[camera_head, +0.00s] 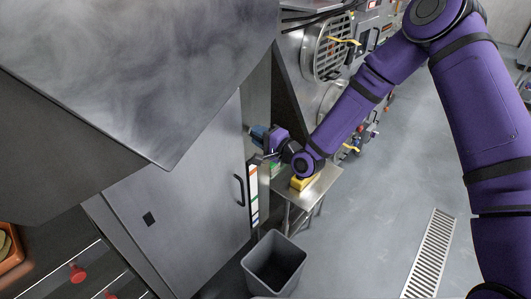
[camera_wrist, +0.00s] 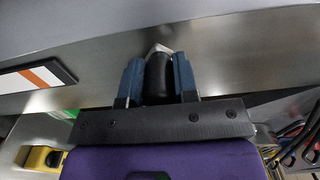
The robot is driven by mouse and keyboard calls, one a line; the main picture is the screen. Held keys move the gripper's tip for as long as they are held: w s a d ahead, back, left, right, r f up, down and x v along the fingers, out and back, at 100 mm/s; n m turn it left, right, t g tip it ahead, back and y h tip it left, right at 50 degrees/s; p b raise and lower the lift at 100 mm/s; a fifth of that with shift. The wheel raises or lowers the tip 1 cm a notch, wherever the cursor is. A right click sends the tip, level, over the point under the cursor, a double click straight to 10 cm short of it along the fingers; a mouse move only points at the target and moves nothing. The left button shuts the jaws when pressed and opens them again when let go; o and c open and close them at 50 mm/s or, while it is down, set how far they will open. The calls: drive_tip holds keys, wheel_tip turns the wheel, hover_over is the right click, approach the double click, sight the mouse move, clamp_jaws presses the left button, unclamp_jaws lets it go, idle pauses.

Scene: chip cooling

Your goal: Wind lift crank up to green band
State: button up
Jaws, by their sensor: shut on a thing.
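In the wrist view my gripper (camera_wrist: 158,82) has its two blue fingers closed on a dark rounded crank handle (camera_wrist: 158,75), in front of a metal panel. A pale metal piece shows just beyond the handle. In the head view my gripper (camera_head: 257,134) reaches to the side of the grey cabinet, and the crank is mostly hidden there. A vertical scale strip (camera_head: 254,195) with white, orange and green parts is on the cabinet below the gripper. Part of a white and orange plate (camera_wrist: 38,78) shows in the wrist view, with green below it.
A small metal table (camera_head: 325,180) stands below my forearm, with a yellow object (camera_head: 303,183) on it. A grey open bin (camera_head: 274,262) stands on the floor in front. Machinery with a round grille (camera_head: 332,50) is behind. The floor at right is open, with a drain grate (camera_head: 430,252).

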drive_tip(key=shift+w+r, duration=0.1)
drive_tip(key=shift+w+d+r, duration=0.45)
drive_tip(key=shift+w+r, duration=0.1)
drive_tip(key=shift+w, duration=0.05)
drive_tip(key=shift+w+d+r, duration=0.3)
drive_tip(key=shift+w+d, duration=0.3)
drive_tip(key=shift+w, duration=0.1)
drive_tip(key=shift+w, duration=0.1)
drive_tip(key=shift+w+d+f, duration=0.1)
drive_tip(key=shift+w+d, duration=0.45)
drive_tip(key=shift+w, duration=0.05)
